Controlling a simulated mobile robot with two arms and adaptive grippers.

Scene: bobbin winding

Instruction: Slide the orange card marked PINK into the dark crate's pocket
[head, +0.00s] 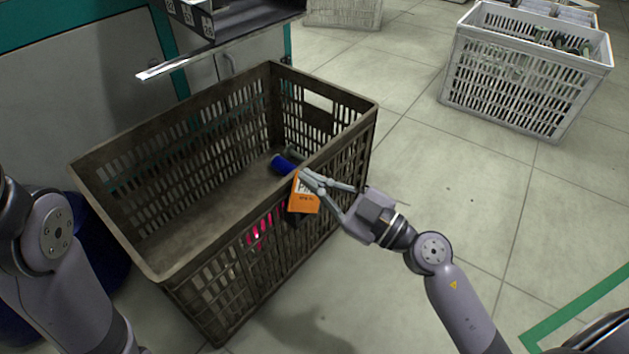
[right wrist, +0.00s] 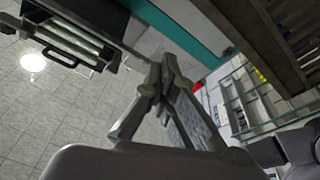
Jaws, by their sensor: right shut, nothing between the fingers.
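The dark crate (head: 215,105) stands on the floor, open at the top. The orange card (head: 304,204) is upright at the outer face of its near right wall, with a black pocket (head: 296,220) just below and behind it. How deep the card sits in the pocket I cannot tell. My right gripper (head: 312,182) is shut and empty, its fingertips at the card's upper edge, partly covering its print. Whether they touch it is unclear. The shut fingers also show in the right wrist view (right wrist: 166,68), where I cannot make out the card. My left gripper is out of view.
A blue bobbin (head: 284,164) lies inside the crate, and pink ones (head: 258,233) show through its slots. A white crate (head: 525,75) with bobbins stands at the back right. Open floor (head: 470,200) lies right of the dark crate.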

